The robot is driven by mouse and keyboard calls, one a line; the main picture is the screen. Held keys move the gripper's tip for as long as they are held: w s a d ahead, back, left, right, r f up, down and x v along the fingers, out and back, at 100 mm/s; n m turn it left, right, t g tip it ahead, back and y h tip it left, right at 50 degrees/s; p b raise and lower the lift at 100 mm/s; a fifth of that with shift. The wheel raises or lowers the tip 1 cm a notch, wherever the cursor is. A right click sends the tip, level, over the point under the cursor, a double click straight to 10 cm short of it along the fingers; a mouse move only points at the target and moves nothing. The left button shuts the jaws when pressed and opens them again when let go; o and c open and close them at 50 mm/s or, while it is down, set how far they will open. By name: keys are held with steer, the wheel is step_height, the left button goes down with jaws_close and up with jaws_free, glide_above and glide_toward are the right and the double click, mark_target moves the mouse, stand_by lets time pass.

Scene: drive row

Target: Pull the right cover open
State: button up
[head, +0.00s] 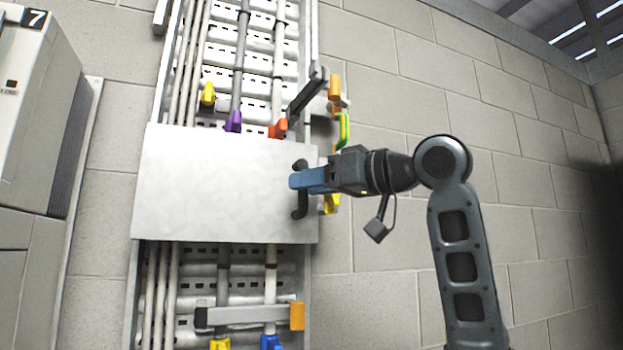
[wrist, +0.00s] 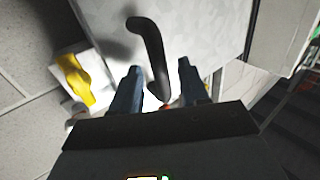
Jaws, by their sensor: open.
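The cover is a flat pale grey panel (head: 220,185) across the cable rack on the wall; it also shows in the wrist view (wrist: 190,25). A black curved handle (head: 300,205) stands at its right edge. My gripper (head: 294,180) is at the handle, with its blue fingers hiding the handle's middle in the head view. In the wrist view the handle (wrist: 152,50) runs between the two open fingers (wrist: 155,88), with a gap visible on both sides. The cover looks flat against the rack.
A grey cabinet marked 7 (head: 35,110) stands at the left. A black lever with an orange end (head: 310,92) sticks out above the cover's right edge. A grey bar with an orange end (head: 250,314) crosses the rack below. The brick wall at right is bare.

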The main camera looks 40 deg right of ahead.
steer(key=shift+w, duration=0.25)
jaws_close()
stand_by(0.6)
